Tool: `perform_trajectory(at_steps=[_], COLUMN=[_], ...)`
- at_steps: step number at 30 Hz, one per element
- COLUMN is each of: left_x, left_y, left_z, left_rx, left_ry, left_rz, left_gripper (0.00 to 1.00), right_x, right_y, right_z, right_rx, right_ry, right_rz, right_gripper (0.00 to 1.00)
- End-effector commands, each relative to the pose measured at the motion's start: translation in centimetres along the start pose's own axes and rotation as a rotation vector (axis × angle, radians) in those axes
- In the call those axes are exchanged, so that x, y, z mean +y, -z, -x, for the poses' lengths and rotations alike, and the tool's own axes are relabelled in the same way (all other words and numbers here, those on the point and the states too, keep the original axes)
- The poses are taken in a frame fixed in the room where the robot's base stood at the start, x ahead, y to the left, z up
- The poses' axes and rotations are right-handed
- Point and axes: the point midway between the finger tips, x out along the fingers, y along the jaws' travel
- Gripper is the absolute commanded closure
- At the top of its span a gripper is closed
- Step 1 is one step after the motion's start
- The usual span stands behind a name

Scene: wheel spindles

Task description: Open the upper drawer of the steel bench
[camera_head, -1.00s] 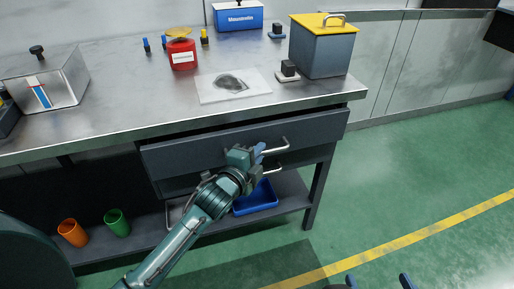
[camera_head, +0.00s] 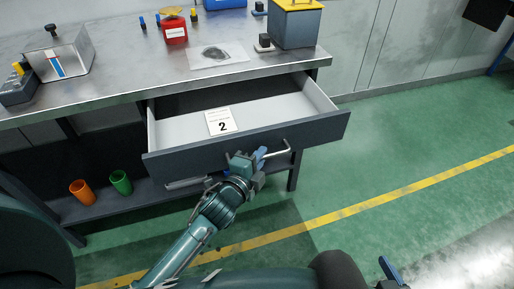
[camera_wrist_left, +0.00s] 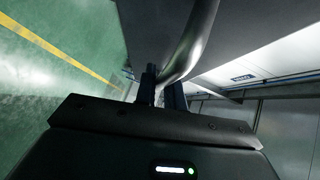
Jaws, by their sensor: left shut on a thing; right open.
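The upper drawer (camera_head: 310,134) of the steel bench (camera_head: 120,82) is pulled well out, its pale inside showing. A white card marked 2 (camera_head: 221,121) lies in it. My left gripper (camera_head: 261,156) is shut on the left part of the drawer's bar handle (camera_head: 280,152), in front of the drawer face. The wrist view shows the curved metal handle (camera_wrist_left: 192,42) between the fingers (camera_wrist_left: 163,92). My right gripper (camera_head: 390,272) shows only partly at the bottom right edge, open, away from the bench.
On the bench top stand a red can (camera_head: 174,32), a grey box with a yellow lid (camera_head: 296,25) and a steel box (camera_head: 62,58). An orange cup (camera_head: 82,192) and a green cup (camera_head: 121,182) stand on the lower shelf. The green floor at right is clear.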

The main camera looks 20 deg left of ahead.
Motion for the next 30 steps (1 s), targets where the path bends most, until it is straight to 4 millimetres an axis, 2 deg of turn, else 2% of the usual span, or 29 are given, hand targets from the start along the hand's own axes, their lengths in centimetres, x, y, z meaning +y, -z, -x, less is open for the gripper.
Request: perform_trajectory(at_steps=[9,24,25,30], left_x=[0.6,0.8,0.8,0.7], left_y=[2.0,2.3,2.3,2.4], left_z=[2.1,2.4,2.4,2.4], left_rx=[-0.002,-0.002,-0.002,-0.002], left_ry=[-0.002,-0.001,-0.001,-0.001], left_rz=[0.001,0.000,0.000,0.000], left_gripper=[1.00,1.00,0.87,0.73], right_x=[-0.3,-0.3,-0.3,-0.2], right_y=[0.1,0.1,0.1,0.1], right_z=[-0.4,-0.4,-0.4,-0.4], right_rx=[-0.011,-0.015,-0.015,-0.014], right_ry=[0.009,0.009,0.009,0.008], right_rz=[-0.002,-0.003,-0.003,-0.003], right_gripper=[0.15,0.15,0.15,0.15])
